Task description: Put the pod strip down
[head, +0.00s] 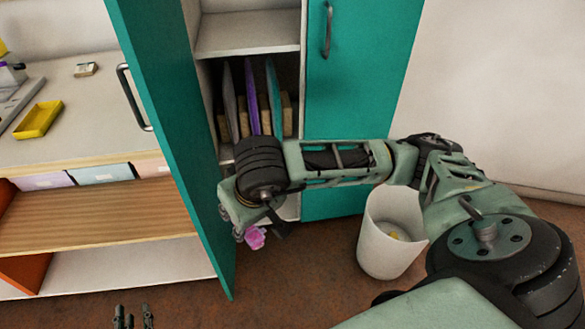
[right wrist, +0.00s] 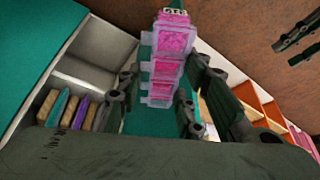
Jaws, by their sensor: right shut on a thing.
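The pod strip is a row of clear pods with pink contents. In the right wrist view the pod strip (right wrist: 168,70) stands between the fingers of my right gripper (right wrist: 160,97), with a lettered tag at its far end. In the head view only the pink end of the pod strip (head: 256,238) shows, beneath my right gripper (head: 258,226); the wrist hides the rest. My right gripper is shut on the strip, held in the air before the cabinet. My left gripper (head: 132,318) is at the bottom edge of the head view, fingers apart and empty.
A teal cabinet (head: 358,90) stands open, with coloured boards (head: 251,95) upright inside. Its open door (head: 180,130) juts out left of my right gripper. A white bin (head: 388,245) stands right. A counter (head: 85,115) at left holds a yellow tray (head: 38,120).

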